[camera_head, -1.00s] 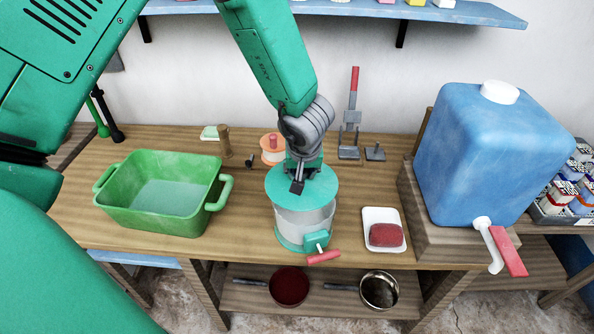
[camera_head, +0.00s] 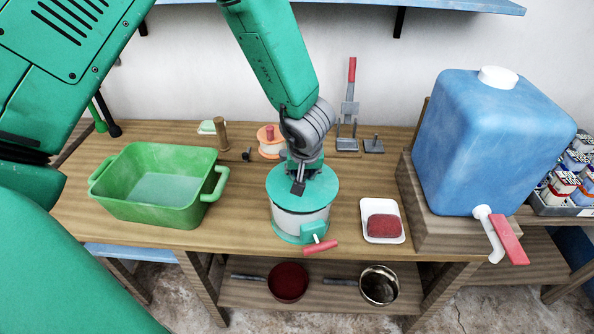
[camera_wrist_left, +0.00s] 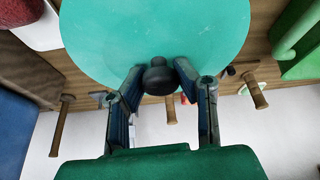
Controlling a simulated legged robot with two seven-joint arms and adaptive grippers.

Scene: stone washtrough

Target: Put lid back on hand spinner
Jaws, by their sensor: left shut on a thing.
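The hand spinner (camera_head: 300,223) stands on the wooden table, with a pale drum, a teal base and a red crank handle (camera_head: 320,247) at its front. Its round teal lid (camera_head: 325,192) is over the drum top, roughly level and centred; I cannot tell whether it rests fully on the rim. My left gripper (camera_head: 298,187) is above the lid, shut on its dark knob. My right gripper is not in view.
A green basin (camera_head: 165,190) stands left. A white tray (camera_head: 368,207) with a red block (camera_head: 383,226) is close right of the spinner. A blue water container (camera_head: 490,140) with a tap stands further right. An orange-and-white round item (camera_head: 270,150) is behind the spinner.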

